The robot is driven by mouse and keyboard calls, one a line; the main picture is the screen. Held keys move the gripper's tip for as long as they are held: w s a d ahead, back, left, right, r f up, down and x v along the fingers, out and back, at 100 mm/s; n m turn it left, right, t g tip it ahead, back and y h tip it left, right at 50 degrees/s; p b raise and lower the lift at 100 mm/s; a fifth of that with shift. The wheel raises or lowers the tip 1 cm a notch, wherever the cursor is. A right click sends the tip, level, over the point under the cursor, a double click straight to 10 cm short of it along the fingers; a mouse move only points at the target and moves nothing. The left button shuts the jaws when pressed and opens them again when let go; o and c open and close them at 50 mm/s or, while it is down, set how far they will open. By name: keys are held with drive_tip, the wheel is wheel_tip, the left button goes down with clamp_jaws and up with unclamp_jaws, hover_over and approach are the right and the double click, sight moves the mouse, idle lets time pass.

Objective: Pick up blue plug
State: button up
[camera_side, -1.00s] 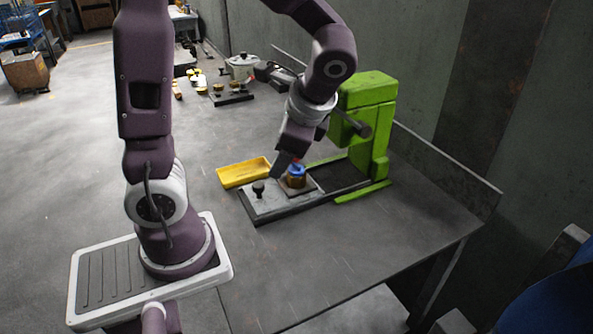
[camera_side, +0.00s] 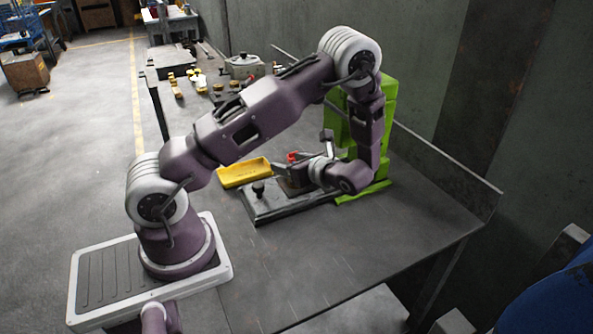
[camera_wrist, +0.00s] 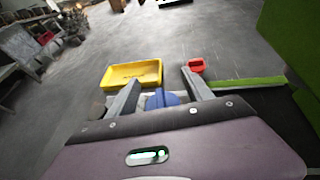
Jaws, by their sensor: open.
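The blue plug (camera_wrist: 161,99) shows in the wrist view, low in the picture between the two fingers of my gripper (camera_wrist: 161,88). Its lower part is hidden by my gripper's body. The fingers are open, one on each side of the plug, and I cannot tell whether they touch it. In the side view my gripper (camera_side: 283,171) lies low over the press's base plate, pointing left, and the plug is hidden there.
A yellow tray (camera_wrist: 130,75) lies beyond the left finger. A red part (camera_wrist: 195,65) stands just past the right finger. The green press (camera_side: 385,110) rises close behind my wrist. A dark knob (camera_side: 258,187) stands on the base plate (camera_side: 290,209). The table's front right is clear.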

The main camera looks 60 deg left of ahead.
clamp_jaws()
drive_tip(key=shift+r, duration=0.6)
wheel_tip(320, 180, up, 3)
drive_tip(key=shift+f, duration=0.2)
drive_tip(key=w+d, duration=0.3)
drive_tip(key=d, duration=1.4)
drive_tip(key=w+d+r+m+t+h, duration=0.2)
drive_tip(key=w+r+m+t, duration=0.1)
drive_tip(key=m+t, duration=0.6)
drive_tip(key=shift+w+d+t+h, duration=0.3)
drive_tip(key=shift+w+d+t, duration=0.15)
drive_tip(key=shift+w, duration=0.3)
